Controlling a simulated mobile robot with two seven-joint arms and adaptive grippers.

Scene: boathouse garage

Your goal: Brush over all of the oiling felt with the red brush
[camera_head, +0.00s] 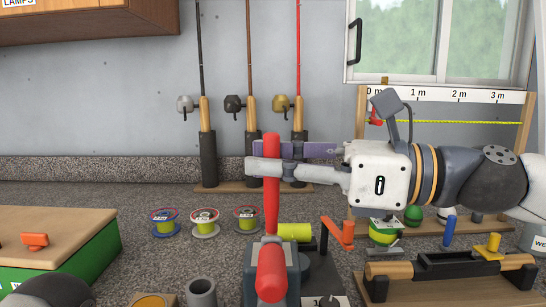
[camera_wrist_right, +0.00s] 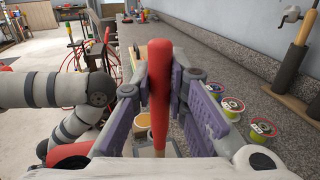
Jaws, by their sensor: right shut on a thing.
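My right gripper (camera_head: 266,158) is shut on a red upright handle (camera_head: 271,200), which I take to be the red brush. The right wrist view shows the handle (camera_wrist_right: 159,70) standing between the purple-padded fingers (camera_wrist_right: 160,88). Its lower end stands over or behind a grey block with a red rounded part (camera_head: 271,275); no bristles show, and I cannot tell whether it touches anything. An orange-yellow disc (camera_head: 149,301) on a pale wooden base, cut by the bottom edge, may be the oiling felt, but I cannot be sure. My left gripper is not in view.
Line spools (camera_head: 205,222) lie left of the handle. A green box with a wooden lid (camera_head: 60,240) stands at the left. A grey tube (camera_head: 201,292) stands near the front. Fishing rods (camera_head: 250,140) stand behind, and a wooden rack (camera_head: 450,285) is at the right.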

